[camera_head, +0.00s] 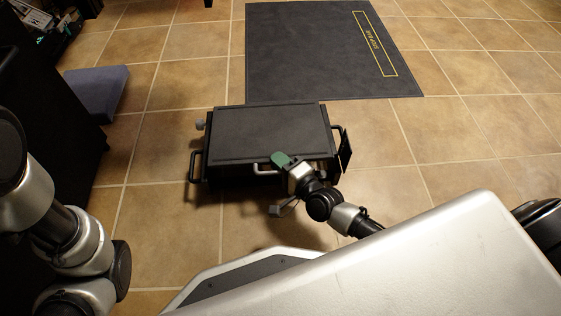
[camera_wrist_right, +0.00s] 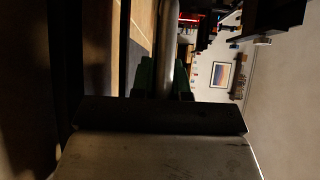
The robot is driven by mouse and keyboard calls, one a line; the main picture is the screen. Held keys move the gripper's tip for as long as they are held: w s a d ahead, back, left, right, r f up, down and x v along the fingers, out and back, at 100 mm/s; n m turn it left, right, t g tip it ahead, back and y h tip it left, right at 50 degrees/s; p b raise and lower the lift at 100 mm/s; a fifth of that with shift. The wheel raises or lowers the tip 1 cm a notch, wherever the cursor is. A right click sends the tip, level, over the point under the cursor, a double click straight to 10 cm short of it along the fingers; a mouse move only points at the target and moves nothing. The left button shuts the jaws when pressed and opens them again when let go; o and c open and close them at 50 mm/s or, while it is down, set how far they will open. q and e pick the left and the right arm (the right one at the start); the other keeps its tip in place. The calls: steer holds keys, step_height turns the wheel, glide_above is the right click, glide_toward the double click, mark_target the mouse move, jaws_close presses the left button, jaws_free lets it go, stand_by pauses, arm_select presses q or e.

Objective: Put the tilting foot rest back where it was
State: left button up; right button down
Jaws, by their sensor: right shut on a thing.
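The tilting foot rest is a black box with a flat ribbed-edge top (camera_head: 262,132), side handles and a grey knob at its left. It is in the middle of the head view, just in front of the dark mat (camera_head: 318,55). My right gripper (camera_head: 280,160), with green fingertips, is shut on the foot rest's near handle (camera_head: 262,169). In the right wrist view the grey handle bar (camera_wrist_right: 168,45) runs between the green fingers (camera_wrist_right: 163,82). I cannot tell whether the foot rest touches the floor. My left arm shows at the left; its gripper is out of view.
The mat has a yellow outlined strip with small lettering. A grey-blue block (camera_head: 97,92) lies on the floor at the left, beside a tall black unit (camera_head: 42,125). Tiled floor (camera_head: 475,130) is clear to the right of the foot rest.

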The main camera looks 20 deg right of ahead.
steer(key=shift+w+f+b, duration=0.1)
steer(key=shift+f+b, duration=0.55)
steer(key=shift+f, duration=0.1)
steer(key=shift+r, duration=0.1)
steer(key=c, duration=1.4)
jaws_free()
steer(key=shift+f, duration=0.45)
steer(key=shift+c, duration=0.2)
steer(key=o, duration=0.3)
steer(key=shift+o, duration=0.2)
steer(key=shift+r, duration=0.15)
